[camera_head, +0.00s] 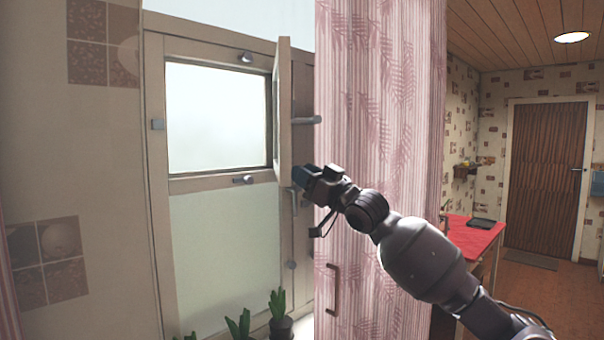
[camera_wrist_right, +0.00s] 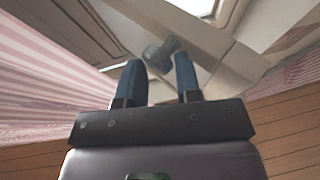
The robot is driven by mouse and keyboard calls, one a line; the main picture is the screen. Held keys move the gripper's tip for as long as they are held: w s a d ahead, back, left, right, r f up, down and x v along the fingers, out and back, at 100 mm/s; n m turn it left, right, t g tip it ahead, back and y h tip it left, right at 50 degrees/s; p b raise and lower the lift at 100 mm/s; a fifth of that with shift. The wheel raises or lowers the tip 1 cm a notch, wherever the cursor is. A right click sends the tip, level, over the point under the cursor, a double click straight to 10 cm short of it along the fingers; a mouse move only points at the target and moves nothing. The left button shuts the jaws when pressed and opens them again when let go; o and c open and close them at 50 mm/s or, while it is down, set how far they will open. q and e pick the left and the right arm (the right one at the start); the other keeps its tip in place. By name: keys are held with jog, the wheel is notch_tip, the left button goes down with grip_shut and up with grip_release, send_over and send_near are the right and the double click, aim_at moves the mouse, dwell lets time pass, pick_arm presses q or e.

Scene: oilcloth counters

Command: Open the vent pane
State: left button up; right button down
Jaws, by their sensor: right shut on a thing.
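The vent pane (camera_head: 284,105) is the small framed sash at the upper part of the window. It stands swung out from its opening (camera_head: 218,115) and shows nearly edge-on in the head view. My right gripper (camera_head: 302,177) is at the lower part of the pane's edge. In the right wrist view a grey knob-like handle (camera_wrist_right: 160,54) sits between the blue fingertips of my right gripper (camera_wrist_right: 158,72), which is shut on it. The head view hides this grip behind the fingers. My left gripper is not in view.
A pink patterned curtain (camera_head: 385,90) hangs right of the window, close behind my right arm. A red-topped counter (camera_head: 470,236) and a brown door (camera_head: 546,180) are farther right.

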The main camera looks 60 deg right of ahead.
jog(key=shift+s+d+r, duration=0.2)
jog(key=shift+d+r, duration=0.35)
jog(key=shift+r, duration=0.05)
jog(key=c, duration=1.1)
grip_release()
jog(key=shift+w, duration=0.1)
jog(key=shift+o, duration=1.3)
jog(key=shift+w+d+f, duration=0.25)
jog(key=shift+w+d, duration=0.05)
jog(key=shift+a, duration=0.1)
jog(key=shift+s+f, duration=0.1)
jog(key=shift+s, duration=0.05)
jog(key=b+v, duration=0.2)
jog(key=v, duration=0.8)
jog(key=shift+s+a+f, duration=0.2)
jog(key=shift+s+f, duration=0.1)
jog(key=shift+f, duration=0.05)
